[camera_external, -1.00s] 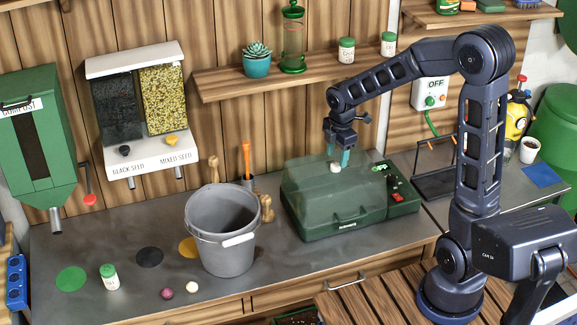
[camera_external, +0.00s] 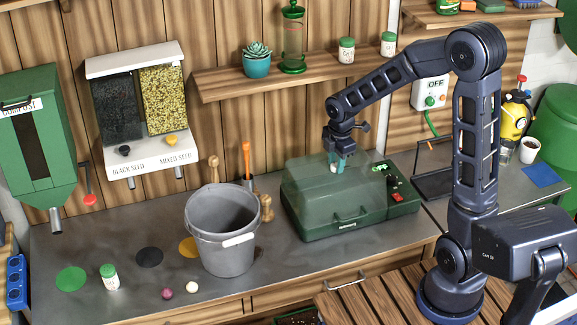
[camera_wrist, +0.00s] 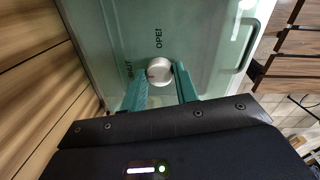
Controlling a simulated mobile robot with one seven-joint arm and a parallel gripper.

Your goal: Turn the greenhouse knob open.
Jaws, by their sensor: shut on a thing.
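The greenhouse (camera_external: 330,205) is a green box with a translucent lid on the bench. Its round white knob (camera_wrist: 160,70) is on top of the lid, beside the printed words SHUT and OPEN in the wrist view. A faint reddish mark shows on the knob's left side, but its exact pointing is too small to read. My gripper (camera_external: 338,164) points down onto the knob. In the wrist view its teal fingers lie on either side of the knob, and it is shut on it. In the external view the fingers partly hide the knob.
A grey bucket (camera_external: 222,250) stands left of the greenhouse. A wooden shelf (camera_external: 270,84) with a plant and jars runs above and behind it. A black stand (camera_external: 434,185) is to the right. The bench front left holds a jar and two small balls.

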